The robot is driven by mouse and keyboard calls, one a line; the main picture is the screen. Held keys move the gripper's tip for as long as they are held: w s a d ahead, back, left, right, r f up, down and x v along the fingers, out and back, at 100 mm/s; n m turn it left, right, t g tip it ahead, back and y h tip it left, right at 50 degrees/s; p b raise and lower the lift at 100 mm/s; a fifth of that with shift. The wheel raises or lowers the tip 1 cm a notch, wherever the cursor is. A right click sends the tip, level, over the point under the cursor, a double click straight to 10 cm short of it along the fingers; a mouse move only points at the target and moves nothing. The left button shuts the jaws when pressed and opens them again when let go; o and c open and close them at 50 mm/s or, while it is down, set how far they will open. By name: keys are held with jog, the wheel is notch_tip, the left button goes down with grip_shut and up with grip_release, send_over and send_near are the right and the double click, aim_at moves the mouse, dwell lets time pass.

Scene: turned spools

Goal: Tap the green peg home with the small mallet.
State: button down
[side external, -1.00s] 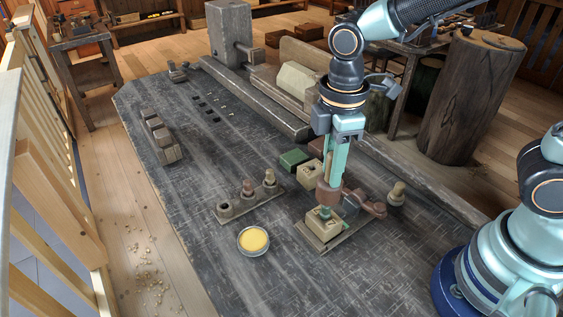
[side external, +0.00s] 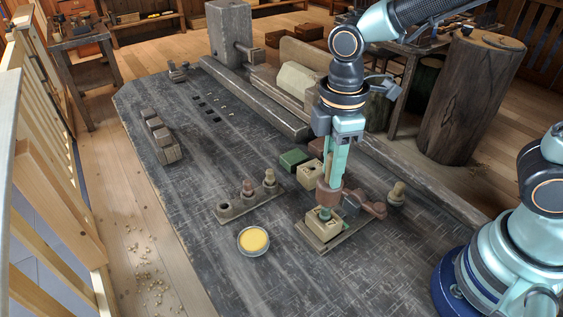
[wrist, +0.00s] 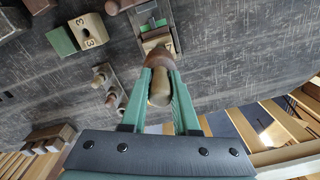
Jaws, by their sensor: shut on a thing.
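My gripper (side external: 330,182) points straight down and is shut on the small mallet, which has a brown head (side external: 329,196). In the wrist view my gripper (wrist: 160,85) holds its pale rounded handle (wrist: 160,88), with the brown head (wrist: 159,60) beyond. The green peg (side external: 325,214) stands upright in a cream block (side external: 322,225) on a low board (side external: 318,243). The mallet head is directly above the peg; I cannot tell whether they touch. In the wrist view the head hides part of the block (wrist: 157,42).
A green block (side external: 293,158) and a cream block (side external: 312,172) marked 3 lie behind. A rack of turned pieces (side external: 248,197) and a yellow-filled dish (side external: 253,240) stand left.

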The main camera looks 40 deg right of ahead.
jog(key=shift+f, duration=1.35)
jog(key=shift+r, duration=3.1)
